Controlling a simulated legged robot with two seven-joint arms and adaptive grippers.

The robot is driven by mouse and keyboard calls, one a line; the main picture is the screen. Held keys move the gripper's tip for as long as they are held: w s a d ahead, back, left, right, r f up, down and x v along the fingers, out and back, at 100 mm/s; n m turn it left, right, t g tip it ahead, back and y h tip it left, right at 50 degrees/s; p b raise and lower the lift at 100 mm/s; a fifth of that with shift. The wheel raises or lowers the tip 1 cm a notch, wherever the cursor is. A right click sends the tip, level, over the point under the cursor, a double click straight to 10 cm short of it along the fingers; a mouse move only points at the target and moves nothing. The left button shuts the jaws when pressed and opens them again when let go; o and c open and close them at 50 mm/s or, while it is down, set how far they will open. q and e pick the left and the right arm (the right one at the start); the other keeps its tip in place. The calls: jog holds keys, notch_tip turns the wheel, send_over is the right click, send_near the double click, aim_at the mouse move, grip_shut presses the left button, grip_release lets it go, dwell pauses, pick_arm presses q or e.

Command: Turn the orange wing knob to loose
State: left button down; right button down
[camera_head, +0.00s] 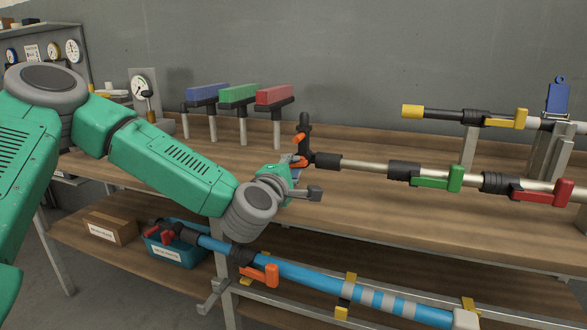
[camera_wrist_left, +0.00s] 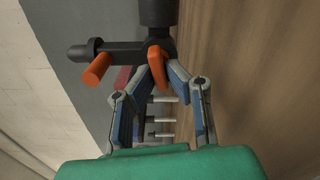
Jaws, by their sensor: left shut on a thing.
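The orange wing knob (camera_wrist_left: 157,60) sits on a black fitting at the end of a metal pole. In the wrist view my left gripper (camera_wrist_left: 161,76) has both fingertips closed in on its lower end. In the head view the left gripper (camera_head: 299,164) reaches the fitting (camera_head: 305,130) from the left, and the knob (camera_head: 302,161) is mostly hidden by the fingers. A second orange piece (camera_wrist_left: 97,67) stands out from the fitting's side arm, clear of the fingers. My right gripper is not in view.
The pole carries a green lever (camera_head: 440,181) and a red lever (camera_head: 545,193). A yellow-tipped pole (camera_head: 432,112) lies behind it. Blue, green and red blocks (camera_head: 240,94) stand on posts at the back. A blue pole (camera_head: 315,276) lies below. The wooden bench (camera_head: 370,220) in front is clear.

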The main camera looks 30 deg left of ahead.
pick_arm(q)
jog(key=shift+s+d+f, duration=0.1)
jog(key=shift+f, duration=0.35)
jog(key=c, duration=1.6)
grip_release()
jog(key=shift+r, duration=0.15)
jog(key=shift+v, duration=3.6)
